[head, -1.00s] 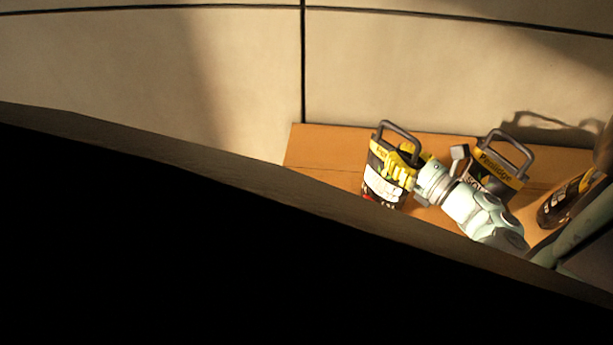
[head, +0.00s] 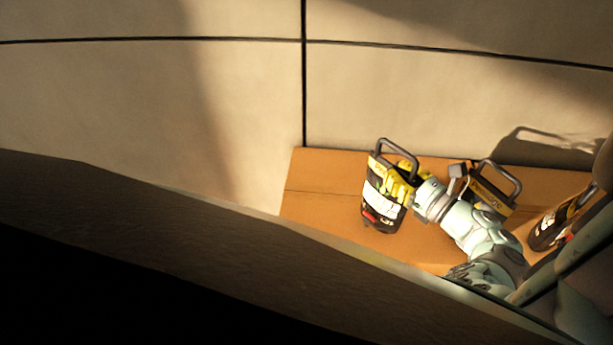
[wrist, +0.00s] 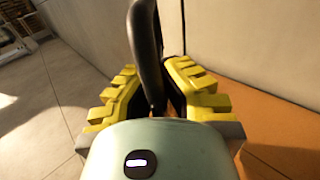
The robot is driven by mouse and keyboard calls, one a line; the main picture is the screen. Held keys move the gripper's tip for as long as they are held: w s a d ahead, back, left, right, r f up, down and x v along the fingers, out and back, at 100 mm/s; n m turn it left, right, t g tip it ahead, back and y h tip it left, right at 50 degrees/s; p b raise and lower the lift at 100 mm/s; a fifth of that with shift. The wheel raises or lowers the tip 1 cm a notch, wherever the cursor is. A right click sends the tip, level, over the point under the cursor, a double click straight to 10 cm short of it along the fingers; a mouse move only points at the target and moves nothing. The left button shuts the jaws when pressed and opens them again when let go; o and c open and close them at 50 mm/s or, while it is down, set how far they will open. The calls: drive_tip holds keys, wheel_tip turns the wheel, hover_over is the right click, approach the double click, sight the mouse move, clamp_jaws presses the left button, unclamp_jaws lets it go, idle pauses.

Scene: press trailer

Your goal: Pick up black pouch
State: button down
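A black pouch (head: 377,212) with a yellow-and-white label and a stiff loop handle is at the left part of the orange-brown tabletop (head: 320,190) in the head view. My gripper (head: 404,185) has its yellow fingers at the pouch's upper right side. In the wrist view the dark handle (wrist: 147,50) stands upright between the two yellow fingers, and my gripper (wrist: 155,95) looks shut on it. The pouch appears raised a little; the gap beneath it is hard to see. The pouch body is hidden in the wrist view.
A similar pouch (head: 492,197) stands just right, partly behind my wrist. Another dark one (head: 546,232) is at the far right. A pale wall (head: 250,100) rises behind the tabletop. A dark brown edge (head: 200,230) fills the lower left foreground.

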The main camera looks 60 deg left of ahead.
drive_tip(key=s+d+p, duration=0.2)
drive_tip(key=s+p, duration=0.1)
drive_tip(key=s, duration=0.4)
drive_tip(key=s+d+r+p, duration=0.1)
drive_tip(key=s+p, duration=0.2)
drive_tip(key=s, duration=0.5)
drive_tip(key=shift+d+r, duration=0.25)
drive_tip(key=shift+d, duration=0.15)
drive_tip(key=shift+s+r+p, duration=0.1)
drive_tip(key=shift+p, duration=0.2)
